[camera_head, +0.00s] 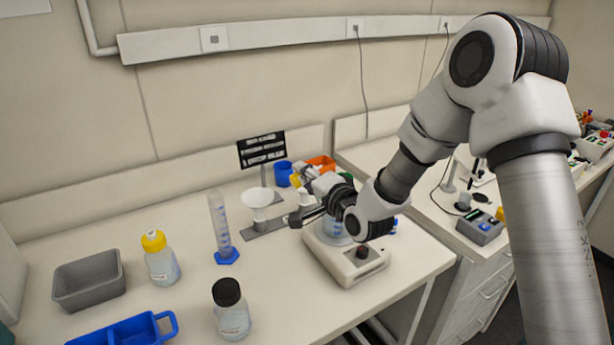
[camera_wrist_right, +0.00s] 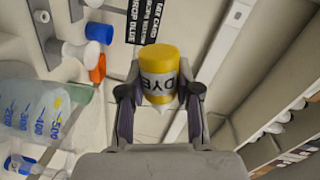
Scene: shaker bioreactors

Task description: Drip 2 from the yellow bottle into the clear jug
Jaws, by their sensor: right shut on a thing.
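My right gripper (camera_head: 304,196) is shut on the small yellow bottle (camera_wrist_right: 160,62), whose white label reads DYE. In the wrist view the bottle sits between the two fingers (camera_wrist_right: 159,97), with a pale pointed tip showing. In the head view only a bit of yellow (camera_head: 296,180) shows beside the gripper. The clear jug (camera_head: 333,231) stands on a white stirrer plate, below and partly hidden by my right gripper. The jug also shows at the left of the wrist view (camera_wrist_right: 38,108), with blue graduations and pale blue liquid. No drop is visible. My left gripper is out of view.
The stirrer (camera_head: 350,265) has a dark knob. A measuring cylinder (camera_head: 221,230), a yellow-capped bottle (camera_head: 160,262), a black-capped bottle (camera_head: 231,312), a grey bin (camera_head: 88,283) and a blue tray (camera_head: 125,332) stand to the left. A black sign (camera_head: 262,150) stands behind.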

